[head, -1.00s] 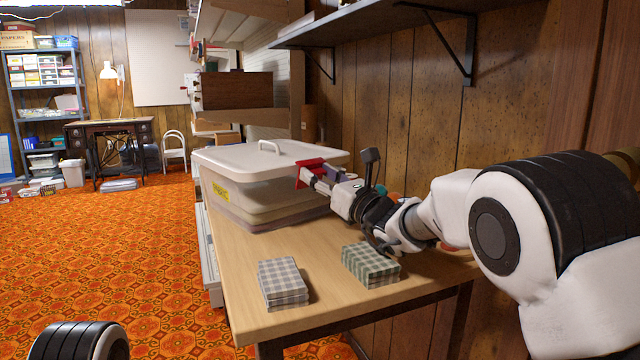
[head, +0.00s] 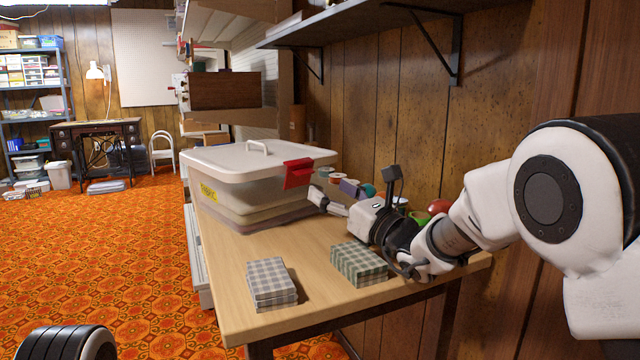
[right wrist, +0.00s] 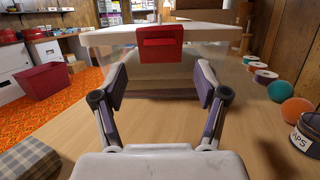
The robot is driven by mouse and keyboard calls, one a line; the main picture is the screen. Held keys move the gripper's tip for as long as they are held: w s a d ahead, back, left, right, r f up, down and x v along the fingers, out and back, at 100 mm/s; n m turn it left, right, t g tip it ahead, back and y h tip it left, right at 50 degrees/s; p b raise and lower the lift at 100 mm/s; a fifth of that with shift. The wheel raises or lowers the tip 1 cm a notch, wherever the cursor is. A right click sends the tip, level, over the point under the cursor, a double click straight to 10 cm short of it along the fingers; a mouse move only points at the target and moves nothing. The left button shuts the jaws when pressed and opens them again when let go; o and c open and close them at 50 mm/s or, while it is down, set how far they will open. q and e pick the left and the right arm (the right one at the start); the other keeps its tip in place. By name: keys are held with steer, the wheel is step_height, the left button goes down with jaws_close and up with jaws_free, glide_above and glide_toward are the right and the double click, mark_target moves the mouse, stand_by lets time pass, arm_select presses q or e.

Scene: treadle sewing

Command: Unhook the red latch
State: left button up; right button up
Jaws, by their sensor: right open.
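The red latch (head: 298,173) is on the near right side of a clear plastic bin (head: 235,202) with a white lid (head: 225,158). It overlaps the lid's rim, and I cannot tell whether its lower edge is hooked. It also shows in the right wrist view (right wrist: 160,43), straight ahead beyond the fingertips. My right gripper (head: 318,199) is open and empty, just right of the latch and slightly lower, apart from it. Both spread fingers show in the right wrist view (right wrist: 162,75). My left gripper is out of view.
Two plaid fabric stacks, grey (head: 270,282) and green (head: 359,264), lie on the wooden table (head: 235,318) near its front edge. Thread spools, a teal ball (right wrist: 281,91) and a labelled tin (right wrist: 306,133) stand by the wall. A shelf (head: 350,22) hangs above.

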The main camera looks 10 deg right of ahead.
mark_target(307, 173)
steer(key=w+a+p, duration=0.1)
steer(key=p, duration=0.1)
steer(key=w+a+r+g+h+p, duration=0.1)
steer(key=w+p, duration=0.1)
steer(key=w+a+r+g+p, duration=0.1)
steer(key=p, duration=0.1)
steer(key=shift+w+a+h+p, duration=0.1)
steer(key=shift+w+h+p, duration=0.1)
steer(key=shift+h+p, duration=0.1)
steer(key=shift+w+a, duration=0.3)
steer(key=shift+w, duration=0.15)
steer(key=c, duration=1.2)
